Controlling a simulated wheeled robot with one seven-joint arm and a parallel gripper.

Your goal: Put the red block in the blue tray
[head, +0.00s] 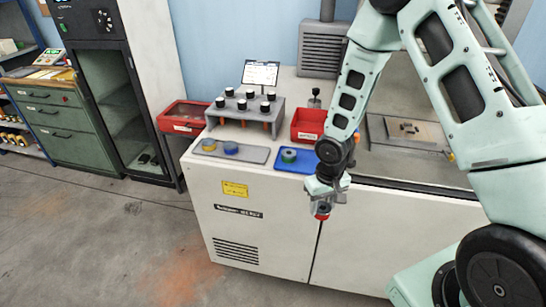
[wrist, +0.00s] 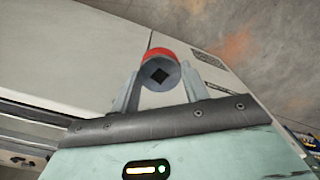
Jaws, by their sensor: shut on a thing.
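The red block (head: 322,216) shows as a small round red piece with a grey end. In the wrist view the red block (wrist: 158,53) has a grey round face with a dark square in it. My gripper (head: 324,207) is shut on it, one finger on each side, as the wrist view of my gripper (wrist: 160,82) shows. It is held in front of the cabinet's front face, below and right of the blue tray.
A grey tray (head: 258,156) with blue and yellow round pieces lies left of the blue tray. Behind are a grey rack (head: 240,113) with several black-capped pieces, a red bin (head: 306,125) and a tablet (head: 260,73). Another red bin (head: 183,117) is at the left.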

